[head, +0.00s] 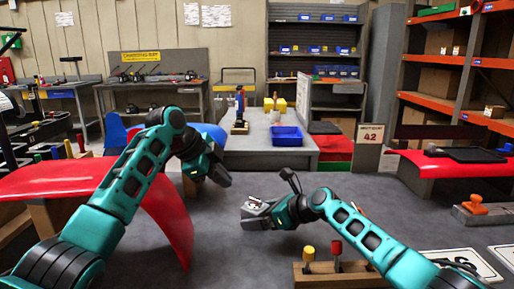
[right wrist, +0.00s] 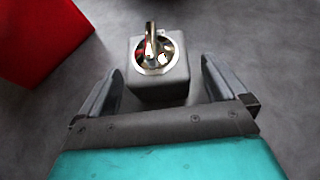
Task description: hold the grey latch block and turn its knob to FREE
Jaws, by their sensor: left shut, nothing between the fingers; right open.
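The grey latch block (right wrist: 158,86) stands on the grey surface in the right wrist view. Its round dial carries a shiny metal knob (right wrist: 151,45); any lettering is too small to read. My right gripper (right wrist: 160,70) is open, its fingers on both sides of the block with a gap at each side. In the head view the block (head: 251,212) sits at the tip of my right gripper (head: 264,211), partly hidden by it. My left gripper (head: 226,180) is shut and empty, above and to the left of the block, apart from it.
A red curved panel (head: 168,222) lies left of the block. A wooden holder (head: 380,272) with yellow and red handled tools stands at the front. An orange-handled piece (head: 474,203) and white number plates (head: 465,264) lie right. A blue bin (head: 286,136) stands behind. The tabletop's middle is mostly clear.

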